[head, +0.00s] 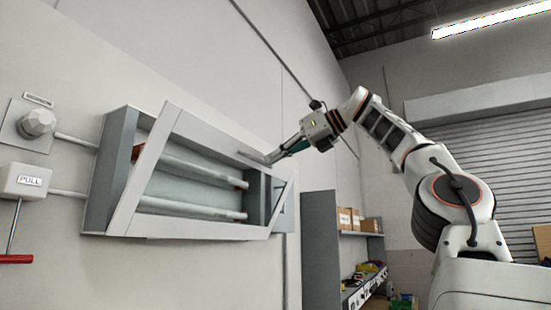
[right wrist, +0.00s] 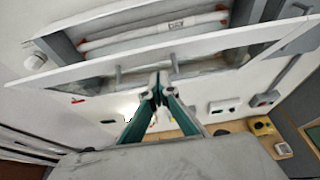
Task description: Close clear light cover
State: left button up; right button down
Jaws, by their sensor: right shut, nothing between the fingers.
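The clear light cover (head: 180,229) is a grey-framed transparent panel, tilted partly open on the front of a grey wall-mounted light box (head: 107,155). Two white tubes (head: 200,170) lie inside the box. My right gripper (head: 270,160) is shut and empty, with its fingertips at the upper right part of the cover frame; I cannot tell if they touch. In the right wrist view the shut fingertips (right wrist: 157,88) are close to the cover's frame (right wrist: 200,44), near a short handle post (right wrist: 174,68). My left gripper is not in view.
A round knob (head: 37,123) and a white PULL box (head: 26,181) with a red handle (head: 16,259) are on the wall at left. Grey shelves (head: 320,240) with boxes stand to the right. Open air lies in front of the light box.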

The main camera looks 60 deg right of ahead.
jog(key=shift+f, duration=0.1)
jog(key=v, duration=0.7)
